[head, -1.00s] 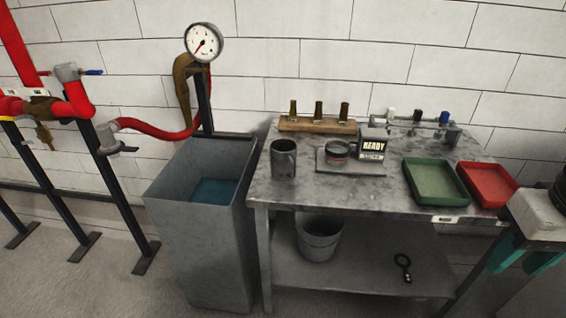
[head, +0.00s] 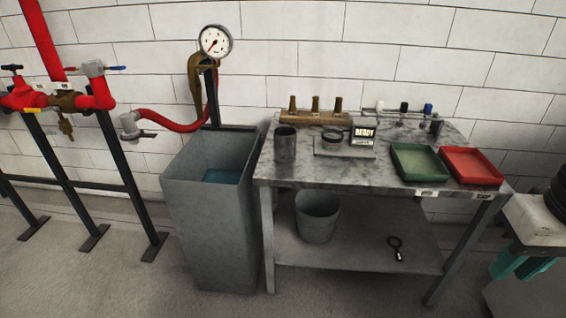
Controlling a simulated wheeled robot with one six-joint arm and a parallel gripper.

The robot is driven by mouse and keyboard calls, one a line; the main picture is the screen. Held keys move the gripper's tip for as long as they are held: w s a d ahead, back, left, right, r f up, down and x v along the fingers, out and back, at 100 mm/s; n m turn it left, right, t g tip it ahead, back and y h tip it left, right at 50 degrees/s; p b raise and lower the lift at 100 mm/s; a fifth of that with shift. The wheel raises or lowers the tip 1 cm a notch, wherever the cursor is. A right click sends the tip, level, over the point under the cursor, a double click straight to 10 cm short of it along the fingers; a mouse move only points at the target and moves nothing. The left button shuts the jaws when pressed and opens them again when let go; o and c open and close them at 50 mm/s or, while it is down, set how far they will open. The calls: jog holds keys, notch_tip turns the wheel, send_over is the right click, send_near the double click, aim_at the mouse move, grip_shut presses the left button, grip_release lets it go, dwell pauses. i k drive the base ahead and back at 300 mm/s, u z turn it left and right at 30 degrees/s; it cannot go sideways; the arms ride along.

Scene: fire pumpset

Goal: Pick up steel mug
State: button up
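The steel mug (head: 285,145) is a dark grey cylinder standing upright on the left end of the marble-topped workbench (head: 400,138). It is close to the bench's left edge, and its handle is not clear at this angle. My gripper (head: 522,264) is at the lower right of the head view, with two teal fingers pointing down and apart. It looks open and empty. It is far to the right of the mug, in front of the bench's right end, and touches nothing that I can see.
A scale with a sign (head: 364,136) stands right of the mug, before a wooden rack (head: 312,118) of brass nozzles. Green (head: 420,163) and red (head: 471,165) trays are farther right. A tall grey water tank (head: 212,225) adjoins the bench's left. A bucket (head: 317,216) and magnifier (head: 397,247) sit below.

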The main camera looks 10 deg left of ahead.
aim_at(287, 147)
jog(key=k, duration=0.75)
jog(key=u, duration=0.8)
jog(key=i, duration=0.75)
jog(key=u, duration=0.5)
jog(key=i, duration=0.85)
jog(key=z, duration=0.8)
jog(key=i, duration=0.6)
jog(key=z, duration=0.5)
